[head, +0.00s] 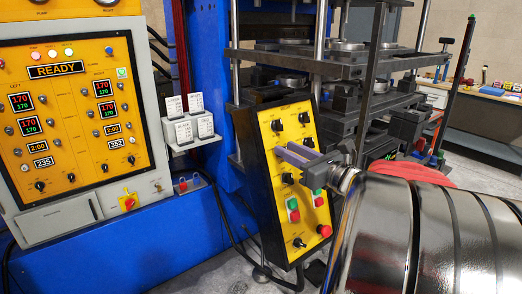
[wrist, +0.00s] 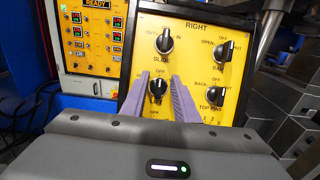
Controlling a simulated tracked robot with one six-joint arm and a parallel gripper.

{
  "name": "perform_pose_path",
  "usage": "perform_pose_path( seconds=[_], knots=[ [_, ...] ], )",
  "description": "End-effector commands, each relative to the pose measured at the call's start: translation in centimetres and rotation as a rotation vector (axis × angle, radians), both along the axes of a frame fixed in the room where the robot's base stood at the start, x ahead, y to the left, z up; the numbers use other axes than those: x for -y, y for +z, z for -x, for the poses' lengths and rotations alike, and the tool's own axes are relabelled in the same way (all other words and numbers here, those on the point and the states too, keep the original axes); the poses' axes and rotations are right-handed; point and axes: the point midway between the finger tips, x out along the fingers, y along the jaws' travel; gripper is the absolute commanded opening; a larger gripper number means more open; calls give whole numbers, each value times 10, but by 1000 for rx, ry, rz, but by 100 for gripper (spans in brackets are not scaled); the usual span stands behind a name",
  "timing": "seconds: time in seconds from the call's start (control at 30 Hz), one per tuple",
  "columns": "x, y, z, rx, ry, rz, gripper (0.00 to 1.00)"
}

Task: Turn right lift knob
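The yellow control panel headed RIGHT (wrist: 202,60) faces me in the wrist view; it also stands in the middle of the head view (head: 294,215). My gripper (wrist: 160,77) is open, with a finger on each side of this knob. I cannot tell whether the fingers touch it. In the head view, my gripper (head: 284,151) is at the panel's left column and covers this knob.
The SLIDE knob (wrist: 164,42) is just above, with the TOP PINS knob (wrist: 215,96) to the right. Green and red buttons (head: 293,209) sit lower on the panel. The press plates (head: 330,70) stand behind it, and a READY console (head: 70,120) is at left.

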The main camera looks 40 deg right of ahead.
Motion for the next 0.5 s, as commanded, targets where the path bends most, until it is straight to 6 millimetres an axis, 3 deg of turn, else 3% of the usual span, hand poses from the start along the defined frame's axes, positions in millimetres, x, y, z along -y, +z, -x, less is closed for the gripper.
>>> perform_pose_path(
  seconds=[0.27,0.5],
  knots=[
    [0,0,-1,0,0,0,27],
    [0,0,-1,0,0,0,10]
  ],
)
